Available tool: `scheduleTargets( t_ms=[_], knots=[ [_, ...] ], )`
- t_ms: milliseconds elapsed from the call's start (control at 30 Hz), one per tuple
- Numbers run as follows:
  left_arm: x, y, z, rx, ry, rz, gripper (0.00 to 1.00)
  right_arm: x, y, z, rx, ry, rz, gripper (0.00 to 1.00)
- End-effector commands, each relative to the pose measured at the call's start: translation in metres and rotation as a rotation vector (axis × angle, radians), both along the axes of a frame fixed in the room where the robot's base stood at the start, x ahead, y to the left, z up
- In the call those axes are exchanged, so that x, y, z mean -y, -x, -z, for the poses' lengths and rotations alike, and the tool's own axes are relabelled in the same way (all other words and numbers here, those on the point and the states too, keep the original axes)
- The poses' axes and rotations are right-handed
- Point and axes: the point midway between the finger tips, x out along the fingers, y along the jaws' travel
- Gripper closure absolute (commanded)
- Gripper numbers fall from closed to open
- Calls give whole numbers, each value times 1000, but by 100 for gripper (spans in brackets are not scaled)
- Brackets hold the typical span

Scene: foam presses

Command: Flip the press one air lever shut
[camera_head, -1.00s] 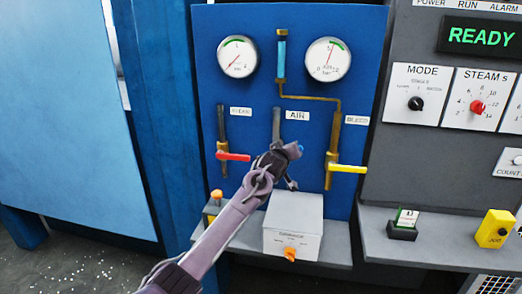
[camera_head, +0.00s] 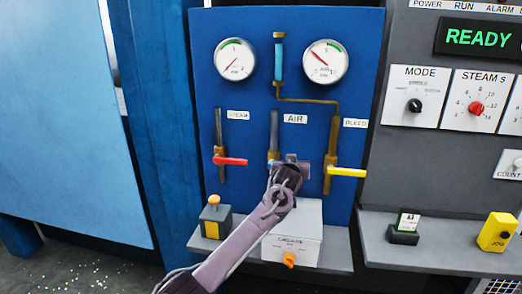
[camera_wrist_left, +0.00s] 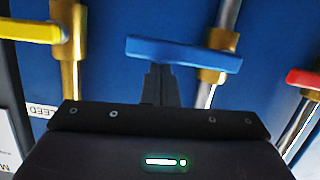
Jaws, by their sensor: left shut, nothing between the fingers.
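The air lever is blue. In the left wrist view the blue lever (camera_wrist_left: 185,52) lies crosswise to its pipe, on a brass valve (camera_wrist_left: 214,62). In the head view it is mostly hidden behind my left gripper (camera_head: 291,160), below the AIR label (camera_head: 295,119). My left gripper is shut and empty. In the left wrist view its fingertips (camera_wrist_left: 160,72) are right at the lever's arm, left of the valve; I cannot tell whether they touch it. My right gripper is not in view.
The red steam lever (camera_head: 230,161) is to the left and the yellow bleed lever (camera_head: 348,172) to the right, both crosswise. Two gauges (camera_head: 235,60) (camera_head: 326,62) are above. A grey box (camera_head: 292,250) and an orange-topped button (camera_head: 214,215) stand on the shelf below.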

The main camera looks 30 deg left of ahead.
Motion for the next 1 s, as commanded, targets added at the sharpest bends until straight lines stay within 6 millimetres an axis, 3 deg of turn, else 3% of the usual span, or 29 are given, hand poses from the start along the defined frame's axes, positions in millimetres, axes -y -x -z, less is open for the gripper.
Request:
scheduleTargets(
  t_ms=[467,633,767,833,1000],
  knots=[
    [0,0,0,-2,1,1,100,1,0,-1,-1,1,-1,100],
    [-2,-1,-19,0,2,2,100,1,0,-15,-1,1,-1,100],
    [-8,-3,-49,2,3,0,100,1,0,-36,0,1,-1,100],
    [-4,6,-38,-1,0,3,100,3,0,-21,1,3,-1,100],
    [6,31,-45,2,0,2,100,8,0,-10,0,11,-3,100]
  ],
)
